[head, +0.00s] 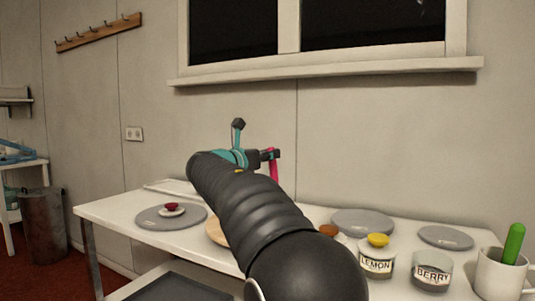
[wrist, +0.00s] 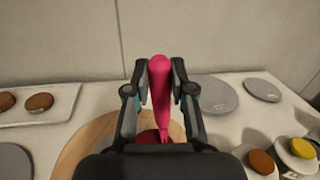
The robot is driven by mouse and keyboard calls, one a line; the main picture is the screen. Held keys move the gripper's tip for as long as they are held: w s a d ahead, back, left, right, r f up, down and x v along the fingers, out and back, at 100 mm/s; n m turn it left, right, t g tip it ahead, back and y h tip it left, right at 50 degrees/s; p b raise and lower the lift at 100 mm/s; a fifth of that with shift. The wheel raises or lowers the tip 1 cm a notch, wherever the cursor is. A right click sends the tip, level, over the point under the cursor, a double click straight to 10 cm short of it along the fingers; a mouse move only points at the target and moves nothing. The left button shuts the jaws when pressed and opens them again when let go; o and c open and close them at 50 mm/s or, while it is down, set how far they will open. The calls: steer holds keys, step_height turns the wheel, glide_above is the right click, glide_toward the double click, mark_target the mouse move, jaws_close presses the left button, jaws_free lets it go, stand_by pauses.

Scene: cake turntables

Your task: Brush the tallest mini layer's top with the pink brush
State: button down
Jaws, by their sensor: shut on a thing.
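My gripper (head: 268,156) is shut on the pink brush (head: 274,168), high over the middle of the table. In the wrist view the brush (wrist: 160,88) stands roughly upright between the fingers, its lower end towards a dark red round piece (wrist: 149,137) over the wooden board (wrist: 92,143). I cannot tell whether they touch. A small red layer (head: 172,206) sits on a white plate on the left grey turntable (head: 150,219). A brown layer (head: 328,230) and a yellow layer (head: 378,239) are at right. My arm hides the table's middle, and I cannot tell which layer is tallest.
The LEMON jar (head: 376,264), BERRY jar (head: 432,277) and a white mug (head: 497,275) with a green-handled tool (head: 514,243) stand at front right. Grey turntables (head: 362,222) (head: 446,237) lie behind. A white tray (wrist: 60,105) holds brown pieces. The wall is behind the table.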

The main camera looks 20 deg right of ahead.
steer(key=shift+w+d, duration=0.1)
steer(key=shift+w, duration=0.55)
steer(key=shift+w+a+r, duration=0.1)
steer(key=shift+w+a, duration=0.35)
steer(key=shift+w, duration=0.2)
step_height(320, 180, up, 7)
stand_by(0.5)
steer(key=shift+s, duration=0.1)
stand_by(0.9)
